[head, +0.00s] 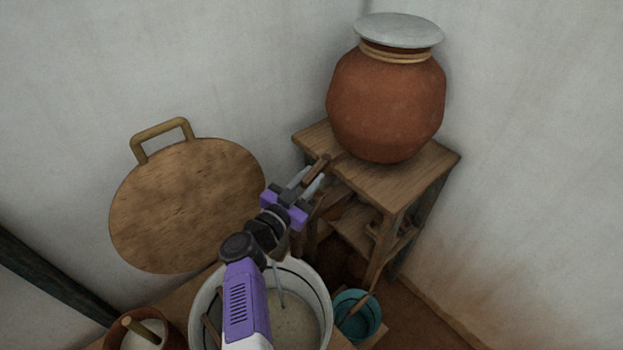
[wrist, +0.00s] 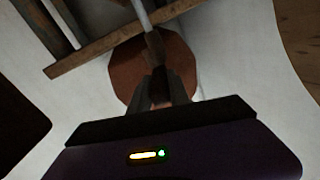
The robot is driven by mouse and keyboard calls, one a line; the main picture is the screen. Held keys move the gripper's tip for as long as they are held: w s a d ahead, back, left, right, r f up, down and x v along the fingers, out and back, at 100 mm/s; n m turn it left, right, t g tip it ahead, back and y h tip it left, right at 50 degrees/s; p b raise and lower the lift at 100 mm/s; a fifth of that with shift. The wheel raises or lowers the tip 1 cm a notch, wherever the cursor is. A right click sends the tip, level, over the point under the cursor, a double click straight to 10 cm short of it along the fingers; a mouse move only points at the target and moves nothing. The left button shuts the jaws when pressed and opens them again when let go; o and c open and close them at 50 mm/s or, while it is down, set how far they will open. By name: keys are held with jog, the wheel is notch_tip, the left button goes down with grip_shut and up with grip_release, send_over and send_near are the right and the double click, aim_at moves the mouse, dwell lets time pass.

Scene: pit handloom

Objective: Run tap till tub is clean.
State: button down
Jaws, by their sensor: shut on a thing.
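A clay pot (head: 385,105) with a pale lid stands on the wooden stand. A brown wooden tap (head: 316,171) sticks out at its lower left. My gripper (head: 308,182) is at this tap, its fingers shut on the brown handle. In the wrist view my gripper (wrist: 158,90) has its fingers together in front of a reddish-brown round surface; the gripped part is mostly hidden. The white tub (head: 318,283) below holds cloudy greyish liquid, and my arm covers part of it. A thin pale streak shows at the tub; I cannot tell if it is running water.
The wooden stand (head: 430,165) is in the corner right of my gripper. A round wooden lid (head: 185,205) with a handle leans on the wall at left. A teal bucket (head: 352,325) with a stick stands right of the tub. A brown pot (head: 120,333) is at lower left.

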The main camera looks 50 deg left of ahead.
jog(key=shift+s+f, duration=0.2)
jog(key=c, duration=1.5)
grip_release()
jog(key=shift+c, duration=0.2)
jog(key=o, duration=0.3)
jog(key=shift+s, duration=0.1)
jog(key=shift+r, duration=0.1)
jog(key=p+v, duration=0.2)
jog(key=v, duration=0.5)
jog(key=shift+s+p, duration=0.25)
jog(key=shift+p, duration=0.05)
jog(key=shift+d+r, duration=0.1)
